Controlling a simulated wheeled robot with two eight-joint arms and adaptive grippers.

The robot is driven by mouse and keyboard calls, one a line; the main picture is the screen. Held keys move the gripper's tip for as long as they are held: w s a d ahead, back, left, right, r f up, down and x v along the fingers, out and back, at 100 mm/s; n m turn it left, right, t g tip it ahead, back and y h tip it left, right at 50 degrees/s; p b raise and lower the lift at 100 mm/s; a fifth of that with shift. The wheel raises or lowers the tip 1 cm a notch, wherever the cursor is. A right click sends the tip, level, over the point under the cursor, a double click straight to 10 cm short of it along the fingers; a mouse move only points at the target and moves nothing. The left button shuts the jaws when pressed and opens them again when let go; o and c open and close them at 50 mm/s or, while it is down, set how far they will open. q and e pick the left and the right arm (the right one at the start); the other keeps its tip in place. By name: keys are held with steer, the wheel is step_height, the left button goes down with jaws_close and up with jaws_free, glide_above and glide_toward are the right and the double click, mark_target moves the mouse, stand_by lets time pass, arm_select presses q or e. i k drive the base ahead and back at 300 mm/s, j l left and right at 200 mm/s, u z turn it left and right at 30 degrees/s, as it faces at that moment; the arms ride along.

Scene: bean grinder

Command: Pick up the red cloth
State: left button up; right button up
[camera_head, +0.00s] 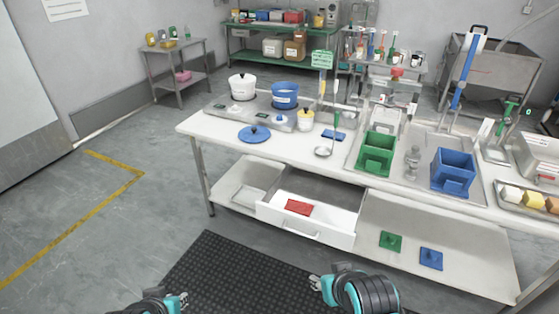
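The red cloth (299,207) lies flat inside the open white drawer (322,222) under the table. The drawer is pulled out towards me. My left gripper (184,300) shows at the bottom edge, left of the drawer and well apart from it. My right gripper (316,283) is at the bottom, in front of the drawer and apart from the cloth. Both grippers are small in view and partly cut off or turned, and I cannot tell how far their fingers are apart. Nothing shows in either of them.
The white table (225,129) holds a blue lid (254,134), a green bin (377,153) and a blue bin (453,171). The lower shelf (450,235) carries a green square (391,242) and a blue square (431,259). A black mat (230,268) covers the floor in front.

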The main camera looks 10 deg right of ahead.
mark_target(304, 208)
steer(key=i+l+z, duration=0.1)
steer(key=l, duration=0.35)
steer(key=i+l, duration=0.3)
steer(key=i+l+z, duration=0.15)
steer(key=l, duration=0.35)
steer(key=i+l, duration=0.25)
steer(key=l, duration=0.15)
steer(key=i+l+z, duration=0.15)
steer(key=l, duration=0.25)
steer(key=i, duration=0.05)
